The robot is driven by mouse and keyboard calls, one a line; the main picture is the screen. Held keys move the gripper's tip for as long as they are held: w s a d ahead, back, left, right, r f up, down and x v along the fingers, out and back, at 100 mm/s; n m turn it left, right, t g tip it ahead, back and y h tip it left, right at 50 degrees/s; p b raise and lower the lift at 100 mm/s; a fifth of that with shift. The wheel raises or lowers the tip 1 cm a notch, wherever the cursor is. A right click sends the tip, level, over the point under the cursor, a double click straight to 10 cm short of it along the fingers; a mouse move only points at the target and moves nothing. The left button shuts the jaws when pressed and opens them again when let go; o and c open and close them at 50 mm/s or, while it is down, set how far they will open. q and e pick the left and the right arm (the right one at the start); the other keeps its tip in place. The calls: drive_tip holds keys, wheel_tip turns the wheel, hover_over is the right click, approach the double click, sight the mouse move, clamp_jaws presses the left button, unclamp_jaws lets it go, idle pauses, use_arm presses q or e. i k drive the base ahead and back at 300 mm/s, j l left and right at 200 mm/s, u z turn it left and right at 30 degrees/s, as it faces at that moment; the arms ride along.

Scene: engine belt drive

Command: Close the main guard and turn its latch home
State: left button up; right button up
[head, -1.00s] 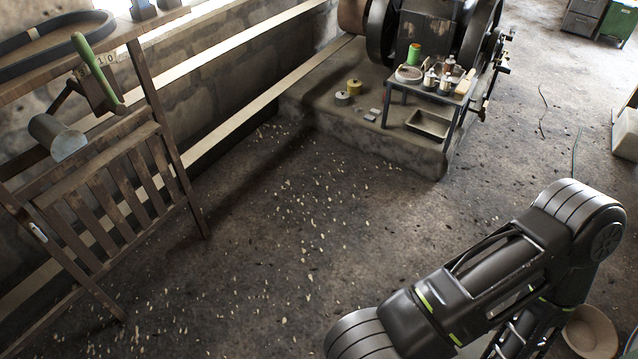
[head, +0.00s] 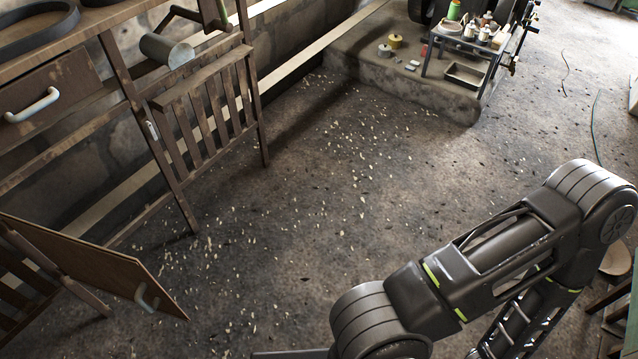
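I cannot make out the main guard or its latch for certain in the head view. A brown wooden panel (head: 95,262) with a pale curved handle (head: 146,297) juts out at the lower left. It stands at an angle to the bench, and I cannot tell whether it is the guard. My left arm and gripper are out of view.
A wooden bench with a drawer (head: 48,95) and a slatted side (head: 205,112) runs along the left wall. The littered floor (head: 280,230) between is open.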

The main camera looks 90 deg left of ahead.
sight(122, 276)
drive_tip(key=u, duration=4.7)
